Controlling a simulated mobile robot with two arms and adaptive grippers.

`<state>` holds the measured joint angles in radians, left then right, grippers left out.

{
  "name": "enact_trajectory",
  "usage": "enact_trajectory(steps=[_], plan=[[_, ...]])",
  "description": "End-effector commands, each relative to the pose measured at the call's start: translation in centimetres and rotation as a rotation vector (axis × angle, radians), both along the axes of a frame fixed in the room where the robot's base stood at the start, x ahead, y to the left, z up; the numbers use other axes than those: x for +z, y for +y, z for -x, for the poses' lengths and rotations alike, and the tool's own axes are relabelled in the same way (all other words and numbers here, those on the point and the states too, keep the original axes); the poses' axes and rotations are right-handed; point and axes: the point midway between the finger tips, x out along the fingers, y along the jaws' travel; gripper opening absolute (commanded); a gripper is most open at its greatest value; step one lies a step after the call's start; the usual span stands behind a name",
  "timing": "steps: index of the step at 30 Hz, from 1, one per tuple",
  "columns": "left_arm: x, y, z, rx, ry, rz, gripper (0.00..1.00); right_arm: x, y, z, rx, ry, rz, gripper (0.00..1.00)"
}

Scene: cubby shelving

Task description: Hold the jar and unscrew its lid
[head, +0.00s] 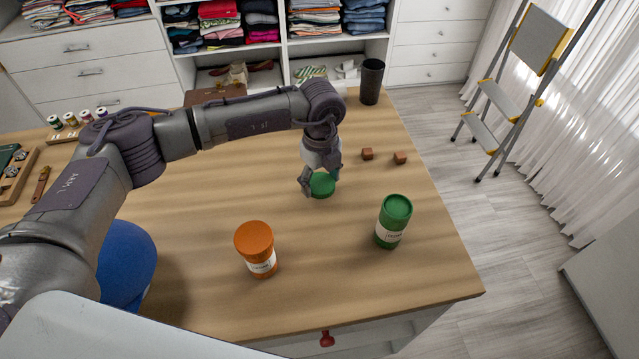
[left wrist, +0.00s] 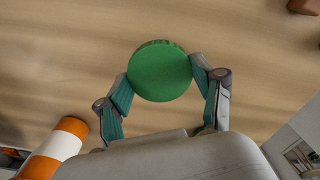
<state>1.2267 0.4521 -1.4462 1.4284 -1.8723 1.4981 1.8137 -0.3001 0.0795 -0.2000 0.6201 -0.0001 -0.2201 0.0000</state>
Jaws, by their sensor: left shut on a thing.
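My left gripper (head: 319,188) is shut on a round green lid-like disc (head: 322,184), near the middle of the table. In the left wrist view the disc (left wrist: 160,71) sits between the two fingertips (left wrist: 171,80), one on each side; no jar body shows under it. I cannot tell whether it touches the table. A green jar (head: 391,232) with a white label stands upright to the right, apart from the gripper; I cannot tell whether its green top is open. An orange jar (head: 258,254) with an orange top stands nearer, to the left. My right gripper is out of view.
Two small brown blocks (head: 367,154) (head: 400,158) lie right of the gripper. A dark cup (head: 371,82) stands at the table's far edge. A blue rounded object (head: 126,265) is at left, partly behind my arm. The front middle of the table is clear.

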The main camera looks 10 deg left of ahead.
Motion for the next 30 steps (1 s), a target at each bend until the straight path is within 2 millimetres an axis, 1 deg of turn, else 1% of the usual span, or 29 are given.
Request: enact_trajectory(steps=[3,6,12,16,17,18,20,21,30], plan=[[-1.7,0.0,0.1,0.001,0.004,-0.003,0.26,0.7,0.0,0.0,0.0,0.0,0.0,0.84],[-2.6,0.0,0.1,0.0,0.002,-0.001,0.26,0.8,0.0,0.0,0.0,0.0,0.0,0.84],[-2.7,0.0,0.1,-0.001,0.001,-0.001,0.26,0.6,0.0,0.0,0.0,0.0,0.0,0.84],[-3.1,0.0,0.1,-0.001,0.001,-0.001,0.26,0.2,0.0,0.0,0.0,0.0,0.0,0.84],[-3.0,0.0,0.0,-0.001,0.001,-0.001,0.72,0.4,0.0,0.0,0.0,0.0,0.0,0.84],[-2.9,0.0,0.0,-0.001,0.001,-0.001,0.79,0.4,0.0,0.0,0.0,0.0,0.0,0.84],[-2.9,0.0,0.1,-0.001,0.001,-0.001,0.89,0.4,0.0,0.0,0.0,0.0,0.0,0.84],[-2.9,0.0,0.1,-0.001,0.001,-0.001,0.93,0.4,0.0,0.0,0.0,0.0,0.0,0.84],[-2.8,0.0,0.0,-0.001,0.001,-0.001,0.93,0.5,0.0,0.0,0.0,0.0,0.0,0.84]])
